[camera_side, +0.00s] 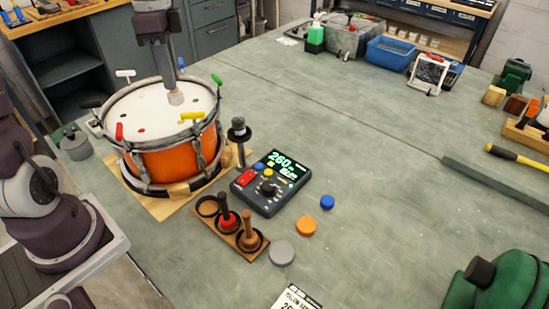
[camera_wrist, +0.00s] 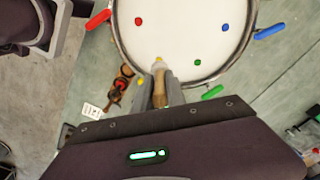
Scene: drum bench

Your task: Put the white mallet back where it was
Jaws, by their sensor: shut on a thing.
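My gripper (camera_side: 172,80) points down over the orange drum (camera_side: 172,160) and is shut on the mallet (camera_side: 176,98). In the wrist view the mallet (camera_wrist: 159,92) shows a wooden part between the fingers and a pale end close to the drum's yellow dot. Whether it touches the white drumhead I cannot tell. The wooden mallet rack (camera_side: 232,232) lies on the bench in front of the drum. Its left ring (camera_side: 208,206) is empty. A red mallet (camera_side: 227,219) stands in the middle and a brown mallet (camera_side: 250,238) at the right. The rack also shows in the wrist view (camera_wrist: 120,88).
Coloured tuning keys, such as the yellow one (camera_side: 192,116), stick out around the drum rim. A dark post (camera_side: 239,138) stands between drum and control box (camera_side: 271,183). Blue (camera_side: 327,202), orange (camera_side: 306,226) and grey (camera_side: 282,252) discs lie near the rack. The bench's middle is clear.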

